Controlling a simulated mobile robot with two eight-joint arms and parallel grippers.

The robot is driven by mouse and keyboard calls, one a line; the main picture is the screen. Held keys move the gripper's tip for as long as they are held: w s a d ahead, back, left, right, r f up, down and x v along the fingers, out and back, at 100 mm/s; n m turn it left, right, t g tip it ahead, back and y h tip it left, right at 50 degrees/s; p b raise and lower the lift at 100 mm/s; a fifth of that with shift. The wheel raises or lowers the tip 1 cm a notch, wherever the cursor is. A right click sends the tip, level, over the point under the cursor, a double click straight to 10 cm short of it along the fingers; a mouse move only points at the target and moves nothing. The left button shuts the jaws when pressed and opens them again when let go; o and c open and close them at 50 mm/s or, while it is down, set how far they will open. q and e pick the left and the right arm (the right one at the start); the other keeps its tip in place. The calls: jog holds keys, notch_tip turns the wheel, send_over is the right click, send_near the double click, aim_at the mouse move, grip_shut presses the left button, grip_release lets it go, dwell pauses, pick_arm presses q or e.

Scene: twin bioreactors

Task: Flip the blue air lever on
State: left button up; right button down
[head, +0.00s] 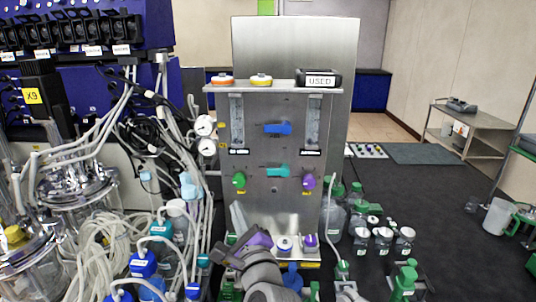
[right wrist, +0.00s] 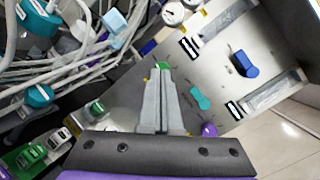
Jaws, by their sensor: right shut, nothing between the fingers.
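The blue air lever (head: 278,128) is on the upper middle of the upright metal panel (head: 255,160), between two clear vertical tubes. Its handle lies roughly sideways. It also shows in the right wrist view (right wrist: 246,66), right of my fingers. My right gripper (head: 236,206) is shut and empty, low in front of the panel's left side. Its fingers in the right wrist view (right wrist: 162,72) point toward the green knob (head: 239,180), well below and left of the blue lever. Whether they touch the panel cannot be told. My left gripper is not in view.
A teal lever (head: 278,171) and a purple knob (head: 308,181) sit lower on the panel. A shelf (head: 285,87) above holds rolls and a "USED" box. Gauges (head: 205,126) and dense hoses crowd the left. Bottles (head: 383,238) stand on the dark surface at right.

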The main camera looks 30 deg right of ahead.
aim_at(278, 127)
jog(key=d+r+m+g+h+b, duration=0.1)
jog(key=d+r+m+h, duration=0.3)
jog(key=m, duration=0.9)
jog(key=d+h, duration=0.3)
jog(key=shift+s+h, duration=0.3)
jog(key=shift+h, duration=0.1)
jog(key=shift+w+d+r, duration=0.1)
jog(key=shift+w, duration=0.05)
jog(key=x, duration=0.9)
jog(key=shift+p, duration=0.3)
jog(key=r, duration=0.3)
jog(key=shift+w+d+p, duration=0.2)
jog(key=shift+w+p, duration=0.15)
jog(key=shift+r, duration=0.55)
jog(key=shift+a+m, duration=0.1)
jog(key=shift+m, duration=0.2)
